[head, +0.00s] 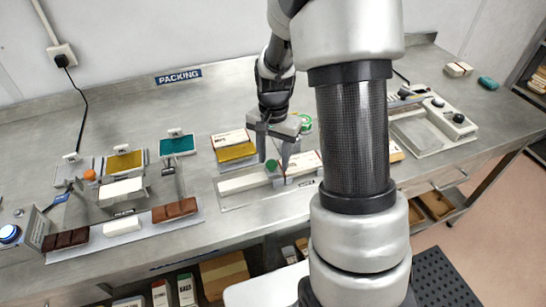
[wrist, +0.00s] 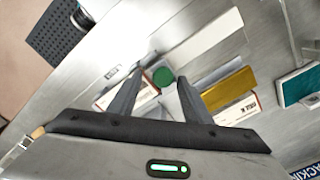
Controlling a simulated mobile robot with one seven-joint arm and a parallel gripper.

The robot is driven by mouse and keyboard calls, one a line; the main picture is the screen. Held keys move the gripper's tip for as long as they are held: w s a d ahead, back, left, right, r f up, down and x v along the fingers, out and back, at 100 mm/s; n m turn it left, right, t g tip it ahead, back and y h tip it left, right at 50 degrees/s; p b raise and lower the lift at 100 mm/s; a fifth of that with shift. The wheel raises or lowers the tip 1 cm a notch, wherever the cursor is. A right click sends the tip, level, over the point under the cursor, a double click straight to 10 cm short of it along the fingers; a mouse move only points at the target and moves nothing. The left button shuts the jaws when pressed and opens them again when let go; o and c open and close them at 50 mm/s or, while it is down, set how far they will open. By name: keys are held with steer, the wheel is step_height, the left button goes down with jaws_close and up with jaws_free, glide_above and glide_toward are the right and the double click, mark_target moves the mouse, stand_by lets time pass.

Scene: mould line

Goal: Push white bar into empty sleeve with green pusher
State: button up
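The green pusher (head: 271,165) has a round green top and sits at the right end of a long pale strip (head: 240,183). The pusher also shows in the wrist view (wrist: 163,77). A white sleeve with red print (head: 303,164) lies just right of the pusher, partly hidden by my gripper. My gripper (head: 275,162) is open and points down, its fingers on either side of the green top with gaps visible in the wrist view. One white bar (head: 121,189) lies on a stand at the left, another (head: 122,226) on the front tray. The sleeve's inside is hidden.
A yellow block (head: 236,152) and a printed carton (head: 230,138) lie behind the strip. Brown bars (head: 175,210) lie on the left tray. A teal pad (head: 177,145) stands further back. My arm hides the bench right of the sleeve.

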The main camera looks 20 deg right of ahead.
mark_target(273, 162)
step_height(273, 162, up, 18)
steer(key=shift+f+p, duration=0.25)
steer(key=shift+p, duration=0.1)
stand_by(0.5)
